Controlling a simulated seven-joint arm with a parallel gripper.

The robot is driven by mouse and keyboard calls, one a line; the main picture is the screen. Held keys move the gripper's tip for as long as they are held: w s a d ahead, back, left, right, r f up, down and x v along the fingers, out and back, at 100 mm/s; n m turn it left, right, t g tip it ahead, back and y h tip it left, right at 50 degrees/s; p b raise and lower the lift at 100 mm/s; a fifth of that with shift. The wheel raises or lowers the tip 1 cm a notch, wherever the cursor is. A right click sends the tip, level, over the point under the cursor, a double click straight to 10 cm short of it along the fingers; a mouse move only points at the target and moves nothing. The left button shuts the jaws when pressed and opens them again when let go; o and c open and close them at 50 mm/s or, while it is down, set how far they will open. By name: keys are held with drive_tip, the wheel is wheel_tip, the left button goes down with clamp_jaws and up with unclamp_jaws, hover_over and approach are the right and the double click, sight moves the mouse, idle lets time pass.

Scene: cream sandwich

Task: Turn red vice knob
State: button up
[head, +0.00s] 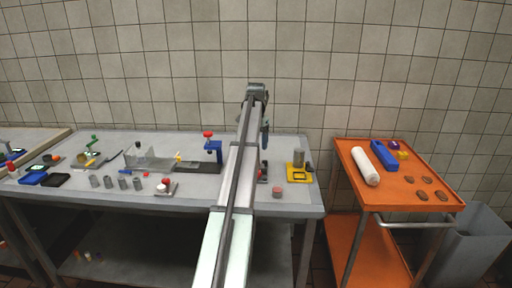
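A blue vice (213,149) stands at the back of the grey workbench, left of my arm. Its red knob (208,134) sits on top at the vice's left side. My arm reaches up across the middle of the view. My gripper (265,145) appears to hang down just right of the arm, to the right of the vice and apart from the knob. It is small and partly hidden by the arm, so its fingers cannot be made out.
The workbench (90,196) holds a yellow device (299,173), a pinkish-red cylinder (277,192), several grey cylinders and a metal fixture (150,160). An orange trolley (390,200) carries a white roll (365,166) and a blue box (384,155). A grey bin (478,240) stands far right.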

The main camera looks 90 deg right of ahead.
idle(0.3)
drive_tip(key=f+n, duration=0.2)
drive_tip(key=f, duration=0.2)
drive_tip(key=f+n, duration=0.2)
drive_tip(key=f, duration=0.3)
drive_tip(key=f+n, duration=0.2)
drive_tip(key=f, duration=0.3)
drive_tip(key=shift+s+d, duration=0.1)
drive_tip(key=shift+d, duration=0.3)
drive_tip(key=shift+c, duration=0.4)
drive_tip(key=c, duration=1)
drive_tip(key=shift+r+m, duration=0.1)
drive_tip(key=shift+m, duration=1.5)
